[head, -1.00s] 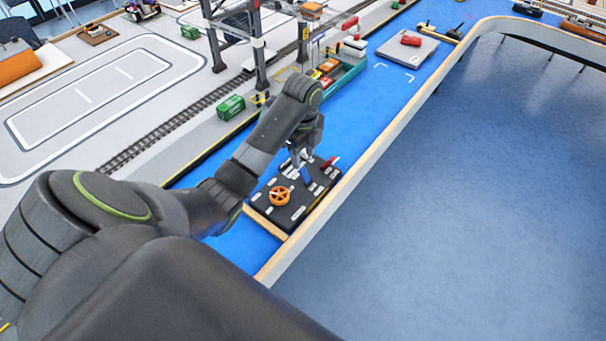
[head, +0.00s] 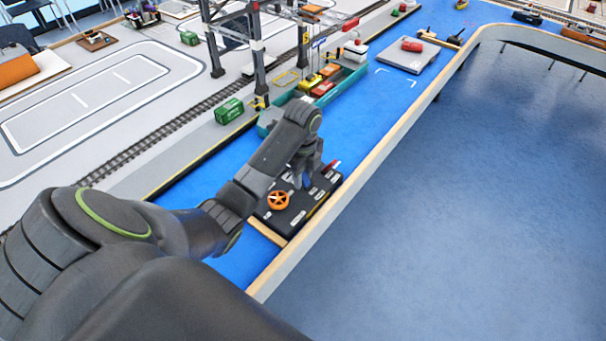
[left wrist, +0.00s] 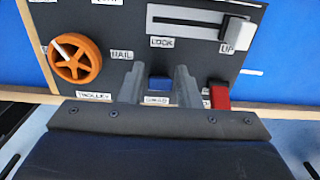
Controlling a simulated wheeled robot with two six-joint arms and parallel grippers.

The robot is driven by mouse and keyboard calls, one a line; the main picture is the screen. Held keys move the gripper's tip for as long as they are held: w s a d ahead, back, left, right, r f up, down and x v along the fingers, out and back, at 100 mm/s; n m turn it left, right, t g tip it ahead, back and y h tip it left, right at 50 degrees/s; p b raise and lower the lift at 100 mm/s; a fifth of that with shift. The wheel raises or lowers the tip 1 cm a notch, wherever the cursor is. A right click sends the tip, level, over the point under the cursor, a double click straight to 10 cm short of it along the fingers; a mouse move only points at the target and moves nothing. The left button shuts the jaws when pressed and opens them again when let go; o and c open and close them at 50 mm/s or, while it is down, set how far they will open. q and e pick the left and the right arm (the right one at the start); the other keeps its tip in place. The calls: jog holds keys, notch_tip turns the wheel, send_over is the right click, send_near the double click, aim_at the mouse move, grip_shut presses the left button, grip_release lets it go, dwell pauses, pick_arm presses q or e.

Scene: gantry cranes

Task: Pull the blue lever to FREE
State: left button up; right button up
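The blue lever (left wrist: 159,84) shows in the left wrist view between the two fingers of my left gripper (left wrist: 158,88). The fingers stand apart, one on each side of it; contact is not clear. In the head view the left gripper (head: 304,181) is low over the black control panel (head: 312,205) and mostly hides the lever. A LOCK label shows above the lever in the wrist view; the label below it is too blurred to read. I see no FREE label. My right gripper is not in view.
An orange wheel (left wrist: 75,58) is left of the lever. A wooden-topped wall (head: 330,210) runs beside the panel. A teal ship (head: 345,83) with containers lies beyond.

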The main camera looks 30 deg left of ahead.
aim_at(307, 181)
pick_arm(q)
grip_shut()
jog(key=shift+d+r+y+p, duration=0.25)
jog(key=shift+y+p, duration=0.15)
jog(key=shift+p, duration=0.3)
jog(key=y+p, duration=0.1)
jog(key=p, duration=0.1)
jog(key=d+y+p, duration=0.1)
jog(key=y+p, duration=0.3)
jog(key=shift+s+d+r+p, duration=0.15)
jog(key=shift+d+r+p, duration=0.1)
jog(key=shift+d+p, duration=0.15)
jog(key=shift+d+f+t+y+p, duration=0.2)
jog(key=shift+y+p, duration=0.15)
jog(key=shift+y, duration=0.25)
jog(key=shift+d+f+t+y+p, duration=0.1)
jog(key=shift+d+y+p, duration=0.1)
jog(key=shift+y+p, duration=0.3)
jog(key=shift+d+f+y, duration=0.1)
jog(key=shift+d+y, duration=0.1)
jog(key=shift+y, duration=0.55)
jog(key=shift+d+f+y, duration=0.1)
jog(key=shift+d+y, duration=0.05)
jog(key=shift+y, duration=0.6)
jog(key=shift+o, duration=1.6)
grip_release()
